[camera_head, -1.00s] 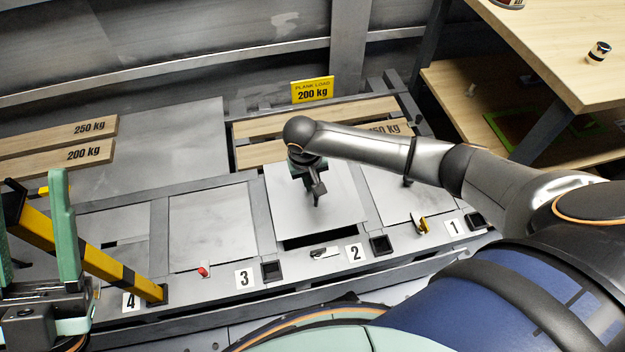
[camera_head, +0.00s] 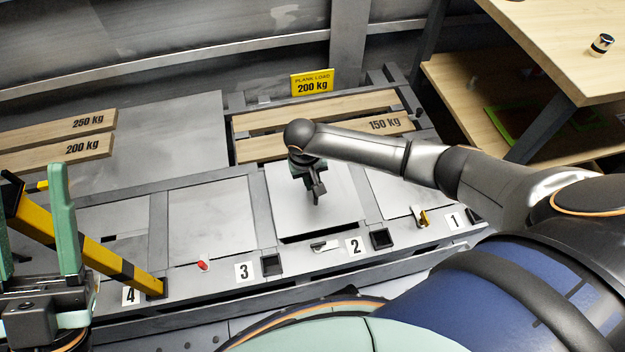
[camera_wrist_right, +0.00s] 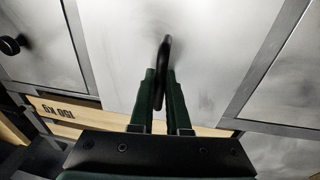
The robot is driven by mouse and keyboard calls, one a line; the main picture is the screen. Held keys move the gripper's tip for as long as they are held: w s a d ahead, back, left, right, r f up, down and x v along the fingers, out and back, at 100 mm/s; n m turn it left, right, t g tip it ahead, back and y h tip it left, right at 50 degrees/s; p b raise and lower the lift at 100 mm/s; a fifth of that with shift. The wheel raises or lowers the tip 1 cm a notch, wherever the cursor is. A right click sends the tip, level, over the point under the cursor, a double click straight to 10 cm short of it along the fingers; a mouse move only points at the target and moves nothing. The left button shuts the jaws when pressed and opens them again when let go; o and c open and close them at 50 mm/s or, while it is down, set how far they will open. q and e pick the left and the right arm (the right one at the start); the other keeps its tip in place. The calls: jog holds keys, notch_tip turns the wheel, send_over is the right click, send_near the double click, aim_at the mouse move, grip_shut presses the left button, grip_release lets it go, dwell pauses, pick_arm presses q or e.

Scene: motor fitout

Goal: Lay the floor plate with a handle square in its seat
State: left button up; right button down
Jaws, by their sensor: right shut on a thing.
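The grey floor plate (camera_head: 340,205) with a dark handle lies over the opening behind label 2 in the head view. A thin dark gap runs along its front edge; I cannot tell if it is fully down. My right gripper (camera_head: 313,185) is above the plate, pointing down. In the right wrist view its green fingers (camera_wrist_right: 161,90) are shut on the black handle (camera_wrist_right: 164,52), which stands up from the plate (camera_wrist_right: 205,50). My left gripper (camera_head: 35,225) is open and empty at the left edge, in front of a yellow-black bar.
Neighbouring plates lie behind labels 3 (camera_head: 210,215) and 1 (camera_head: 395,190). A red knob (camera_head: 203,264) and black sockets (camera_head: 381,239) sit on the front rail. Wooden planks (camera_head: 260,150) lie behind, with a yellow load sign (camera_head: 312,84). A wooden table (camera_head: 560,50) stands at right.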

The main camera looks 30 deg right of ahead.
jog(key=shift+f, duration=0.1)
dwell(0.3)
jog(key=shift+f+b, duration=0.4)
jog(key=shift+f, duration=0.35)
jog(key=shift+f, duration=0.2)
jog(key=shift+p, duration=0.4)
dwell(0.4)
jog(key=shift+f, duration=0.75)
dwell(1.7)
jog(key=c, duration=0.8)
grip_release()
jog(key=shift+f, duration=0.1)
